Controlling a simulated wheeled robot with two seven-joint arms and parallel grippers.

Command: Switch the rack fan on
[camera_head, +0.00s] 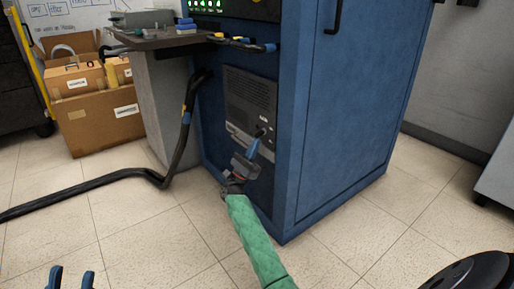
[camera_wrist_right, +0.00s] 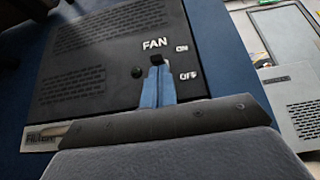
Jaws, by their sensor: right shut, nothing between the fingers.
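The rack fan panel (camera_head: 250,95) is a dark plate with vent slots, low on the front of the blue rack cabinet. In the right wrist view the panel (camera_wrist_right: 90,60) carries the words FAN, ON and OFF. A small black switch (camera_wrist_right: 156,59) sits under FAN, left of the ON and OFF marks; its exact setting is unclear. My right gripper (camera_head: 259,134) is at the panel, its blue fingers shut and empty. In the wrist view its fingertips (camera_wrist_right: 157,70) are right at the switch's lower side; contact is unclear. My left gripper (camera_head: 71,270) is open and empty at the bottom left edge.
A black cable (camera_head: 120,176) runs from the rack to the floor at left. A small shelf (camera_head: 160,40) with connectors juts out above it. Cardboard boxes (camera_head: 105,130) stand at the back left.

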